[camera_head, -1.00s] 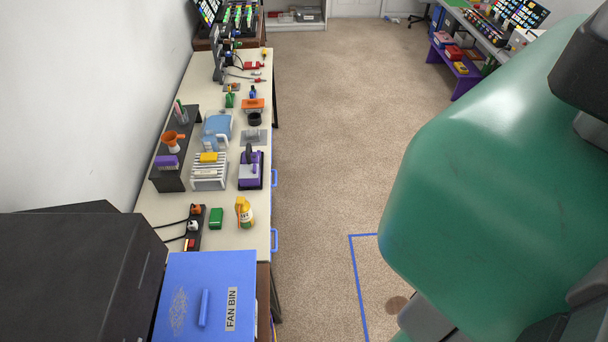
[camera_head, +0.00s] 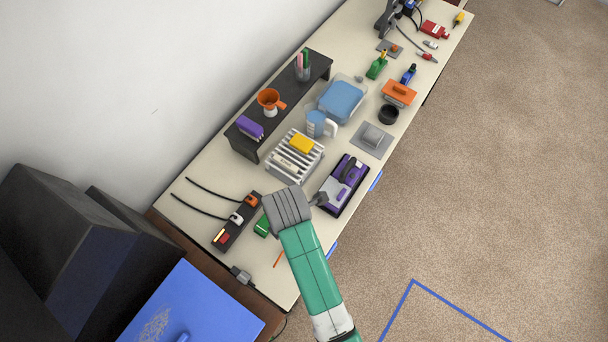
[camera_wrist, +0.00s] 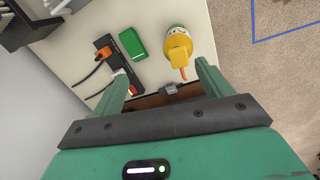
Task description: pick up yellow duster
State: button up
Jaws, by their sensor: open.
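The yellow duster (camera_wrist: 178,45) stands on the cream bench top in the wrist view, with a thin orange straw pointing towards my gripper. My gripper (camera_wrist: 160,70) is open and empty, its two green fingers spread. The duster is ahead of the gap, nearer the right finger, and looks apart from both fingers. In the head view my arm hides the duster's body; only an orange straw (camera_head: 278,259) shows beside the arm. My fingers are hidden there.
A green box (camera_wrist: 132,43) stands left of the duster, with a black power strip (camera_wrist: 117,66) and cables beyond it. A purple-and-black device (camera_head: 343,184) and a white rack (camera_head: 295,155) with a yellow block stand nearby. The blue bin (camera_head: 190,300) is at lower left.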

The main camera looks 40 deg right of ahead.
jog(key=s+f, duration=0.1)
jog(key=s+f+n+g, duration=0.1)
jog(key=shift+s+a+f, duration=0.2)
jog(key=shift+s+f, duration=0.1)
jog(key=shift+s, duration=0.1)
jog(key=shift+w+a+f, duration=0.1)
jog(key=shift+w+f, duration=0.05)
jog(key=shift+f, duration=1.8)
jog(key=shift+w+f, duration=0.15)
jog(key=shift+f, duration=1.75)
jog(key=shift+r, duration=0.1)
jog(key=c, duration=1.5)
